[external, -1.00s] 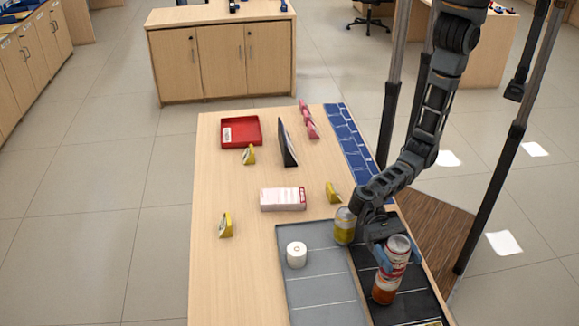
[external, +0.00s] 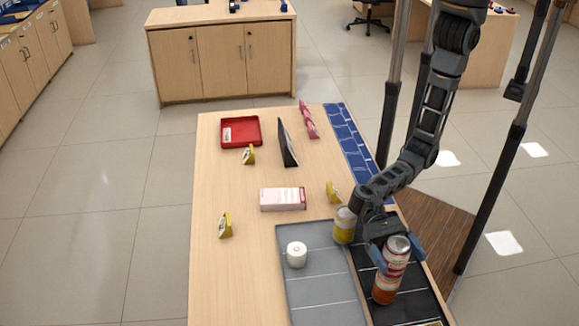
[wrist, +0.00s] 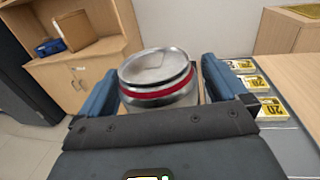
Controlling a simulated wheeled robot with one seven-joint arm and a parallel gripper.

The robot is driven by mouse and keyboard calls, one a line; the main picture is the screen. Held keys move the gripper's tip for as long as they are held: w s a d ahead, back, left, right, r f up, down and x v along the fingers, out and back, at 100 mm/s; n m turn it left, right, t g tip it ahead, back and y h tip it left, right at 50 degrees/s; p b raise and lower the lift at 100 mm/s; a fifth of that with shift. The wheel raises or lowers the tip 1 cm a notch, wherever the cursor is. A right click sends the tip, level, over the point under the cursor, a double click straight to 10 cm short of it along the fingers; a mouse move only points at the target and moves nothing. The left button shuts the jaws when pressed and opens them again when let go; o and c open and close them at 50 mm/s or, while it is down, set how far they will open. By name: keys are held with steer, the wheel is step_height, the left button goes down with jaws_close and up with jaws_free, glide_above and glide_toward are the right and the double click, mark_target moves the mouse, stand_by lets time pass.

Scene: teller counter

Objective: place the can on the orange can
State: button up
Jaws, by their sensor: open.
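The can (external: 394,260), red and white with a silver top, stands upright on the orange can (external: 383,293) at the right side of the counter. The two appear touching and lined up. My gripper (external: 396,258) is open, with its blue fingers either side of the upper can. In the wrist view the can's silver lid and red band (wrist: 158,80) show between the spread fingers. The lower can is hidden in that view.
A yellow can (external: 344,226) stands just left of my wrist. A white roll (external: 297,254) sits on the grey mat (external: 325,290). A pink-and-white box (external: 283,199), yellow markers and a red tray (external: 241,133) lie further back. The counter's left side is mostly clear.

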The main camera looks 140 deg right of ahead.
steer(key=b+v, duration=0.2)
steer(key=v, duration=0.9)
steer(key=shift+s+d, duration=0.2)
steer(key=shift+d, duration=0.15)
steer(key=shift+f, duration=0.1)
steer(key=s+a+r+m+t+h, duration=0.15)
steer(key=s+m+t, duration=0.25)
steer(key=s+m, duration=0.45)
steer(key=s+a+r+m+t+h, duration=0.1)
steer(key=s+a+m+t+h, duration=0.1)
steer(key=s+m+t, duration=0.6)
steer(key=s+d+m+g+h, duration=0.2)
steer(key=s+m, duration=0.4)
steer(key=m, duration=0.4)
steer(key=s+d+f+m+g+h, duration=0.1)
steer(key=s+m+h, duration=0.4)
steer(key=m, duration=0.5)
steer(key=s+d+f+m+g+h, duration=0.1)
steer(key=s+m+g+h, duration=0.3)
steer(key=s+m, duration=0.4)
steer(key=shift+s+d+m+g, duration=0.2)
steer(key=shift+d+m+g, duration=0.2)
steer(key=shift+d+m, duration=0.65)
steer(key=shift+a+r, duration=0.1)
steer(key=shift+a, duration=0.05)
